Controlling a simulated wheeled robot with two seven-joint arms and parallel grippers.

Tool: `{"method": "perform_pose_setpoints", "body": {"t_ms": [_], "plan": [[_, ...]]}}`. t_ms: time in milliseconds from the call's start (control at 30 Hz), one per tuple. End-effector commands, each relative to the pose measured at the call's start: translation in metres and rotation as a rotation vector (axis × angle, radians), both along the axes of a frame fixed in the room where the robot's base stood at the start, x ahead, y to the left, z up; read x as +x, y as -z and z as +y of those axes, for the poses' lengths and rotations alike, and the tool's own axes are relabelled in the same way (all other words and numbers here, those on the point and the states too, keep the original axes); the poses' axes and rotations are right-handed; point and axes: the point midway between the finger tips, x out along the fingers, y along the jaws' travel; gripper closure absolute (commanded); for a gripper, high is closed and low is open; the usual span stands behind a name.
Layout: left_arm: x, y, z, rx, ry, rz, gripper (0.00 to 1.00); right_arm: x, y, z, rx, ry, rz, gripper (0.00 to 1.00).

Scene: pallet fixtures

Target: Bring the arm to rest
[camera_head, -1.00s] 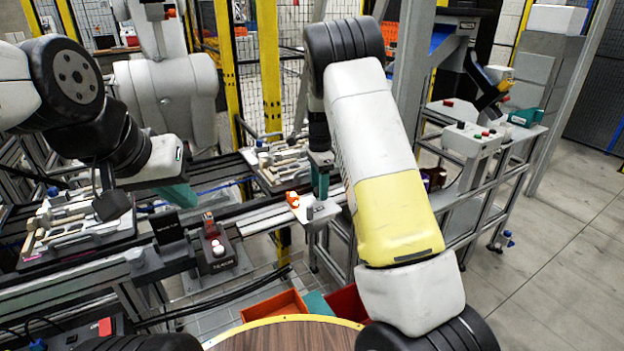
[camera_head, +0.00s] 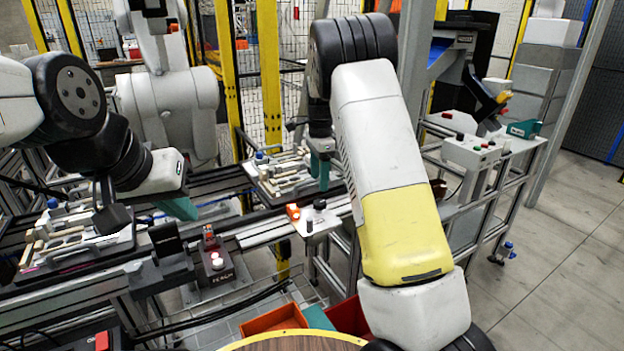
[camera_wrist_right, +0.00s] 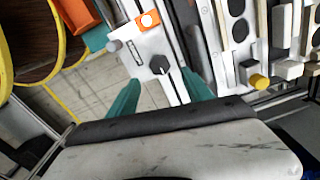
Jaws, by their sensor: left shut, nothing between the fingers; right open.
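My right arm reaches down the middle of the head view. Its right gripper (camera_head: 320,174) has teal fingers and points down above a small metal plate (camera_head: 329,223) with a black knob (camera_head: 319,204). In the right wrist view the two teal fingers of this gripper (camera_wrist_right: 160,92) stand wide apart with nothing held. The black knob (camera_wrist_right: 159,64) shows beyond them, apart from both. My left gripper (camera_head: 179,208) is shut and empty in the air above the conveyor rail, left of centre. Its fingertips are partly hidden by their angle.
Trays with pale parts, one at left (camera_head: 75,235) and one farther back (camera_head: 270,178), stand on the conveyor. An orange block (camera_head: 293,211) is on the plate. A control box (camera_head: 213,268), orange bin (camera_head: 274,319) and round wooden table (camera_head: 295,343) are nearer. Floor is clear at right.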

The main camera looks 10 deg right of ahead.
Motion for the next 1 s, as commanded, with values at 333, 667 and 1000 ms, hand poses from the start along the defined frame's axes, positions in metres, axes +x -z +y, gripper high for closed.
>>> {"method": "perform_pose_setpoints", "body": {"t_ms": [333,667,1000], "plan": [[0.000,0.000,0.000,0.000,0.000,0.000,1.00,-0.006,-0.009,-0.003,0.015,-0.020,-0.010,0.41],[0.000,0.000,0.000,0.000,0.000,0.000,1.00,-0.089,-0.097,-0.020,0.133,-0.362,-0.169,0.41],[0.000,0.000,0.000,0.000,0.000,0.000,1.00,-0.216,-0.157,-0.022,0.085,-0.848,-0.409,0.41]]}}
